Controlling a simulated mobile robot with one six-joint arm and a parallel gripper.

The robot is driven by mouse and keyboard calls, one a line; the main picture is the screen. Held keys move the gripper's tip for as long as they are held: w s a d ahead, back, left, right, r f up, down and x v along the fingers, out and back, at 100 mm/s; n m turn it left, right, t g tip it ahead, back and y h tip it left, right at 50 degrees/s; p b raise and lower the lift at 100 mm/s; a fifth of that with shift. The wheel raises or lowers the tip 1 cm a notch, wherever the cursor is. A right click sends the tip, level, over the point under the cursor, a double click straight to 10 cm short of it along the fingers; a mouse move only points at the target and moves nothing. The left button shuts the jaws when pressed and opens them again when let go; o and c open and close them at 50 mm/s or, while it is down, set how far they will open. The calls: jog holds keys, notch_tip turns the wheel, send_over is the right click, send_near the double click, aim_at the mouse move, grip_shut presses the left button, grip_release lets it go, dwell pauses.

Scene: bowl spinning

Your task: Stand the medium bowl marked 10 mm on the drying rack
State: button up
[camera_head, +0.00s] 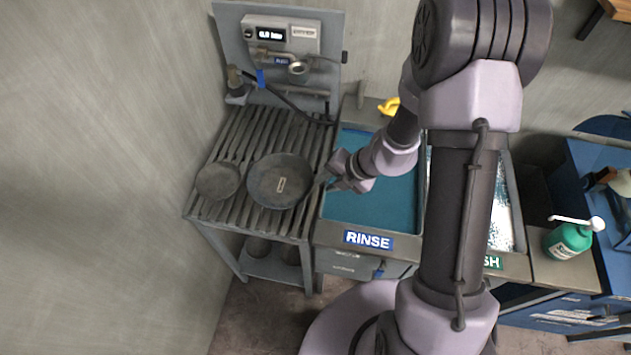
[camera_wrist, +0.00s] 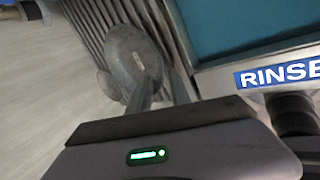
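Two dark grey round bowls are over the slatted drying rack (camera_head: 232,143). The larger bowl (camera_head: 281,181) has a small pale tag in its middle, too small to read. A smaller bowl (camera_head: 218,180) is to its left. I cannot tell which is marked 10 mm. My gripper (camera_head: 327,180) is at the right rim of the larger bowl, near the boundary of rack and sink. In the wrist view my fingers (camera_wrist: 160,78) stand apart beside the larger bowl (camera_wrist: 133,55); the smaller bowl (camera_wrist: 108,86) is behind it. Whether my fingers touch the rim is unclear.
The blue-green rinse basin (camera_head: 370,205) is right of the rack, with a RINSE label (camera_head: 368,240) on its front. A panel with a spray hose (camera_head: 290,50) stands behind the rack. A green bottle (camera_head: 568,240) is far right. A wall bounds the left.

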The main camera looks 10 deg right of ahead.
jog(key=s+a+r+n, duration=0.2)
jog(key=r+n, duration=0.6)
jog(key=r, duration=0.2)
jog(key=s+a+r+n, duration=0.2)
jog(key=r+n, duration=0.6)
jog(key=r, duration=0.1)
jog(key=s+d+r+n+t+h, duration=0.1)
jog(key=s+d+r+n+h, duration=0.1)
jog(key=s+r+n, duration=0.7)
jog(key=s+d+r+n+t+h, duration=0.15)
jog(key=s+n, duration=0.45)
jog(key=n, duration=0.8)
notch_tip(320, 180, down, 16)
jog(key=b, duration=1.5)
jog(key=shift+s+d+r+b, duration=0.2)
jog(key=shift+d+r+b, duration=0.05)
jog(key=shift+d+b, duration=0.1)
